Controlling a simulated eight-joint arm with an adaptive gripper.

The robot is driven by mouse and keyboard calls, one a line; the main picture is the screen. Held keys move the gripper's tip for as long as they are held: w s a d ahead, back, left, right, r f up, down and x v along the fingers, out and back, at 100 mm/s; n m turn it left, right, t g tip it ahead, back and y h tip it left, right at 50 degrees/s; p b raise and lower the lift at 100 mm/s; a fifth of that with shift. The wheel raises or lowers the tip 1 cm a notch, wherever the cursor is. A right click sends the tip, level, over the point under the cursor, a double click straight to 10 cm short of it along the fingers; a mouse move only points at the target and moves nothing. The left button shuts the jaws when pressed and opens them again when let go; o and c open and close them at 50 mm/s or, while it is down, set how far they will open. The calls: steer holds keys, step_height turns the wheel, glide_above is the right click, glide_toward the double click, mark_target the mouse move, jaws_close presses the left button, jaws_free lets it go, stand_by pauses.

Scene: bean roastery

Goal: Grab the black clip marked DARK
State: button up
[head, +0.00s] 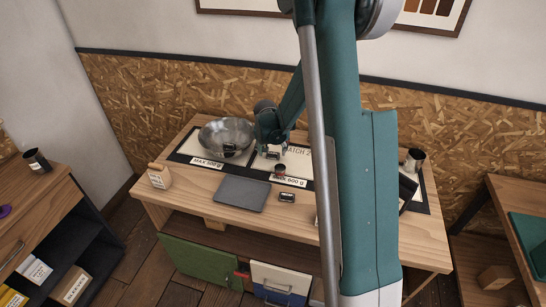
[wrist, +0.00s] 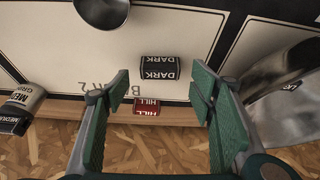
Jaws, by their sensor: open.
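The black clip marked DARK (wrist: 159,67) lies on the pale mat in the wrist view, its white lettering facing the camera. It sits ahead of the gap between my fingers, near the middle, and nothing touches it. My gripper (wrist: 161,88) is open and empty, one green-padded finger on each side of the view. In the head view my gripper (head: 271,152) hangs over the table between the bowl and the BATCH 2 lettering. I cannot clearly make out the clip there.
A red clip marked HILL (wrist: 152,106) lies close to the black one. Grey MEDIUM-marked things (wrist: 20,105) are at the left. The metal bowl (head: 226,137) stands left of my gripper.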

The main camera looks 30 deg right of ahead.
mark_target(273, 156)
steer(key=shift+x, duration=1.45)
steer(key=shift+r, duration=0.1)
steer(key=c, duration=0.8)
